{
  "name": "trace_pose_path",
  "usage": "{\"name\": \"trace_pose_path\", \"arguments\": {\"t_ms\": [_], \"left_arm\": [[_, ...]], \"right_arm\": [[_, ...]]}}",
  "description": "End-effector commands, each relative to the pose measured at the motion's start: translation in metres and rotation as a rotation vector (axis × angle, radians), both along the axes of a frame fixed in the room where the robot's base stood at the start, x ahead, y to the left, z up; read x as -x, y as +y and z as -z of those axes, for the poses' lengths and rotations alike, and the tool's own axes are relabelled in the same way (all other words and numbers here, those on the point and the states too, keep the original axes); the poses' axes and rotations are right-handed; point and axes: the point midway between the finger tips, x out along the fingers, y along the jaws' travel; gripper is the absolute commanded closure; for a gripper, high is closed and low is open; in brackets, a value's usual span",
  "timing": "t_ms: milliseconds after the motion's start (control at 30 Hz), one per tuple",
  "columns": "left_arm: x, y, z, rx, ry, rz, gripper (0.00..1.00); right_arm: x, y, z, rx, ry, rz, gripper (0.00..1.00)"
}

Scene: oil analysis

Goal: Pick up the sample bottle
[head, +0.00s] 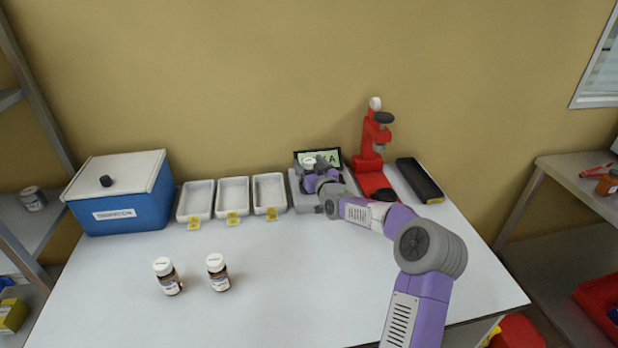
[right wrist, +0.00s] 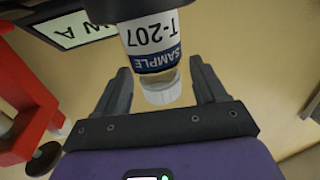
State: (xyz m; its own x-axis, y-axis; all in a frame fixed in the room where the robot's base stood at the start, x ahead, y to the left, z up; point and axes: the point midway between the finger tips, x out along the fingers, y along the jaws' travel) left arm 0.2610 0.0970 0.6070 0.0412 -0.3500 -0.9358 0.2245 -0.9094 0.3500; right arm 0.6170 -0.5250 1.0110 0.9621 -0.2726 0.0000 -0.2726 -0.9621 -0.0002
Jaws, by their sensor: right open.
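A sample bottle (right wrist: 155,45) with a white cap and a label reading "SAMPLE T-207" shows in the right wrist view, upside down in the picture. In the head view its white cap (head: 309,161) shows at the grey device with a screen, with most of it hidden by my gripper. My right gripper (right wrist: 160,80) is open, with one finger on each side of the bottle's cap end and visible gaps to both. It also shows in the head view (head: 313,177) at the grey device. Two other capped bottles, left (head: 168,277) and right (head: 217,273), stand upright on the table. My left gripper is out of view.
The grey device's screen (head: 332,155) stands behind my right gripper. A red stand (head: 369,160) and a black tray (head: 419,180) are to its right. Three white trays (head: 232,198) and a blue box (head: 120,205) are to the left. The table's front middle (head: 300,290) is clear.

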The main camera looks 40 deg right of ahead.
Motion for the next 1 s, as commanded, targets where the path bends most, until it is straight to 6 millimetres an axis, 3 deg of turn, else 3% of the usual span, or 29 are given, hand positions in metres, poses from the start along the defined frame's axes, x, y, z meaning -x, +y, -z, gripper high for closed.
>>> {"name": "trace_pose_path", "arguments": {"t_ms": [167,467,833,900,1000], "left_arm": [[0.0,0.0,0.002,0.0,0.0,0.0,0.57],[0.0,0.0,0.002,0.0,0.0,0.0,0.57],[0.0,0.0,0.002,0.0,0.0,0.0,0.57],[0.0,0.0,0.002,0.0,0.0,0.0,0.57],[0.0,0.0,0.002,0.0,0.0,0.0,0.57]], "right_arm": [[-0.015,-0.003,0.0,-0.001,-0.001,-0.001,0.29],[-0.018,-0.004,0.0,0.0,0.0,0.0,0.29],[-0.017,-0.004,0.0,0.0,0.0,0.0,0.86],[-0.017,-0.004,-0.001,0.0,-0.001,0.0,0.93],[-0.017,-0.004,-0.001,0.0,-0.001,0.0,0.94]]}}
